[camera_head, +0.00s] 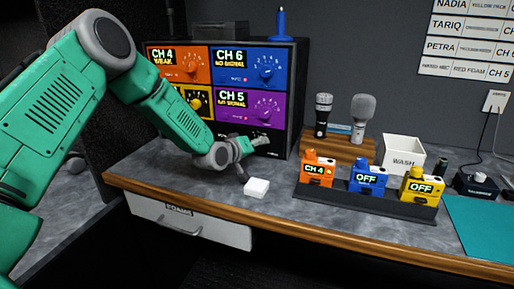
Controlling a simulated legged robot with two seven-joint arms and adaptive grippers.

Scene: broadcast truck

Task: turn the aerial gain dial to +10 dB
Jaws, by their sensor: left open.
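The rack (295,90) at the back left carries coloured receiver panels with round dials. The orange panel (165,72) reads CH 4 WEAK and the blue panel (225,70) reads CH 6 NO SIGNAL. The purple panel (232,108) reads CH 5 NO SIGNAL. A yellow panel (181,97) is partly behind my arm. I cannot read which dial is the aerial gain dial or its setting. My left gripper (252,146) is open in front of the rack's dark lower section, near a small control there; contact is unclear. My right gripper is out of view.
A white block (257,187) lies on the counter below my left gripper. A black tray (365,202) holds orange, blue and yellow packs. Behind are two microphones on a wooden stand (335,147) and a white WASH box (402,153). A teal mat (485,225) lies right.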

